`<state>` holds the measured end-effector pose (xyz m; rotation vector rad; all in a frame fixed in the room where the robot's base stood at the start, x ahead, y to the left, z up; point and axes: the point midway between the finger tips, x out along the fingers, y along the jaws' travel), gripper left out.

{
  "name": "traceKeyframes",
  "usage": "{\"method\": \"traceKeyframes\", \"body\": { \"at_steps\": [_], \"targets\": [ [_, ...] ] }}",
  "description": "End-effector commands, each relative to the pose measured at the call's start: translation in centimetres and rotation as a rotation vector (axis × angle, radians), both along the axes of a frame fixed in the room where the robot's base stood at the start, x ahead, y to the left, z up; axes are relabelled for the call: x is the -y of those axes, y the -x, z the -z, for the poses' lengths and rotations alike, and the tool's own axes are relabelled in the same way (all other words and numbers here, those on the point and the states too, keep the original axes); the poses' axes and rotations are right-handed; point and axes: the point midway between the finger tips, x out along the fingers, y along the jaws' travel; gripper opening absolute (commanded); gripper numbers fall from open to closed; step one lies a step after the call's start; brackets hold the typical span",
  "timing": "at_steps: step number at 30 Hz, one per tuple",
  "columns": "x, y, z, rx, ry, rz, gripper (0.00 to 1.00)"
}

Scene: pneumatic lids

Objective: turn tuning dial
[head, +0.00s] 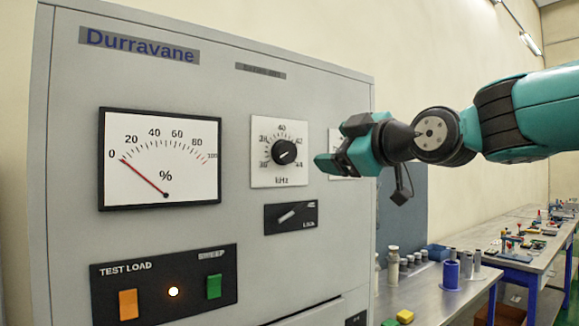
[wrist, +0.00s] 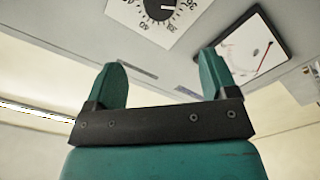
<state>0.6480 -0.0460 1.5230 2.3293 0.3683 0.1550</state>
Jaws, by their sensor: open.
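The tuning dial (head: 284,152) is a black round knob on a white kHz scale plate on the grey cabinet front. It also shows in the wrist view (wrist: 158,9), cut by the top edge, beyond the fingertips and roughly between them. A pale mark crosses the knob; which end points is too small to tell. My teal gripper (head: 333,151) is to the right of the dial in the head view, apart from it. In the wrist view my gripper (wrist: 160,68) has two fingers wide apart with nothing between them.
A percent meter (head: 160,190) is left of the dial, its red needle near 0. A lock switch (head: 291,216) sits below it. My gripper partly covers another white plate (head: 335,140) to the right. An orange button (head: 128,304) and green button (head: 214,286) are lower left.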

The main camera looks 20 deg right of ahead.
Motion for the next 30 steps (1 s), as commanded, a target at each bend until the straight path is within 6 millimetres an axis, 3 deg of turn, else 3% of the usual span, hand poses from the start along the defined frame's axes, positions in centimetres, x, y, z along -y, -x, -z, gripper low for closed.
{"method": "traceKeyframes", "body": {
  "at_steps": [2,4,21,30],
  "targets": [
    [-0.3,-0.5,0.7,0.002,-0.002,-0.002,0.79],
    [-0.7,-1.8,-0.4,-0.006,-0.004,-0.003,0.79],
    [-4.2,-12.6,-0.4,-0.005,-0.003,-0.001,0.79],
    [-4.7,-14.2,0.0,-0.003,-0.003,0.0,0.79]
  ]
}}
